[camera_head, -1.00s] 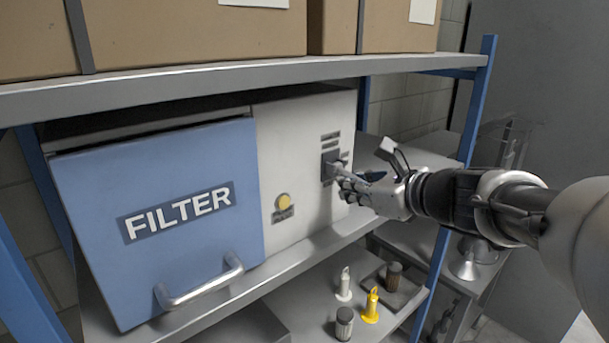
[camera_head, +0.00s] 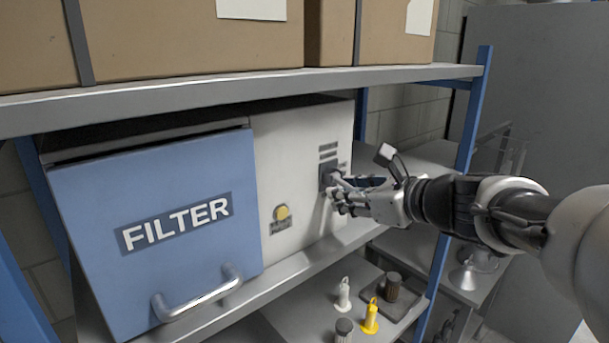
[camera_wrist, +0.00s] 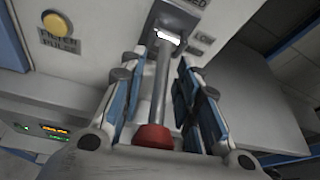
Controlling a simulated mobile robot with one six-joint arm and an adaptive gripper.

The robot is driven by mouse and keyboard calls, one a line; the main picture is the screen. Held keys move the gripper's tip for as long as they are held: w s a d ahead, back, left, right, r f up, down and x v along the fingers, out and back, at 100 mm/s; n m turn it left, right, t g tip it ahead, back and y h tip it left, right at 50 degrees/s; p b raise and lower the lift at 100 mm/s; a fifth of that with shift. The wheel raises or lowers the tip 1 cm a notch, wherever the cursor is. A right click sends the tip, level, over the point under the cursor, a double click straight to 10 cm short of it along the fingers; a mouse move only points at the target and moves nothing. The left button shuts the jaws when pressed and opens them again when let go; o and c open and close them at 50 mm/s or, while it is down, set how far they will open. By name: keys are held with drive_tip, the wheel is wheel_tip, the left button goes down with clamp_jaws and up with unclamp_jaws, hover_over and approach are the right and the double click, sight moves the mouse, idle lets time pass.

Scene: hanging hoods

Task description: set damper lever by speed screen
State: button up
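The damper lever (camera_wrist: 160,85) is a grey rod with a red knob (camera_wrist: 153,137) at its near end. It comes out of a slot in a dark plate (camera_head: 327,176) on the white cabinet front. My gripper (camera_wrist: 165,95) has its fingers on both sides of the rod, with gaps visible, so it looks open around the lever. In the head view my gripper (camera_head: 338,192) is at the plate and hides most of the lever. A "LOW" label (camera_wrist: 202,38) is right of the slot. A small display (camera_wrist: 45,130) at lower left has coloured digits too small to read.
A yellow button (camera_head: 281,212) is left of the lever. The blue FILTER door (camera_head: 150,260) with its handle fills the left. A shelf with cardboard boxes (camera_head: 200,35) is above. Small bottles and a yellow item (camera_head: 370,318) stand below. A blue post (camera_head: 455,190) is behind my arm.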

sight(343, 182)
wheel_tip(343, 182, up, 9)
drive_tip(key=shift+r, duration=0.15)
idle(0.4)
drive_tip(key=s+a+f+n+g+h, duration=0.2)
drive_tip(key=s+a+f+n+g, duration=0.2)
drive_tip(key=s+f+n, duration=0.9)
drive_tip(key=s+d+f+n+g+h+b, duration=0.1)
drive_tip(key=s+d+f+n+h, duration=0.2)
drive_tip(key=s+f+n, duration=0.4)
drive_tip(key=s+d+f+n+g+h, duration=0.25)
drive_tip(key=s+f+n, duration=0.25)
drive_tip(key=s+n, duration=0.35)
wheel_tip(343, 182, down, 25)
drive_tip(key=s+b, duration=0.2)
drive_tip(key=b, duration=2.1)
drive_tip(key=shift+m, duration=0.45)
drive_tip(key=shift+y, duration=0.25)
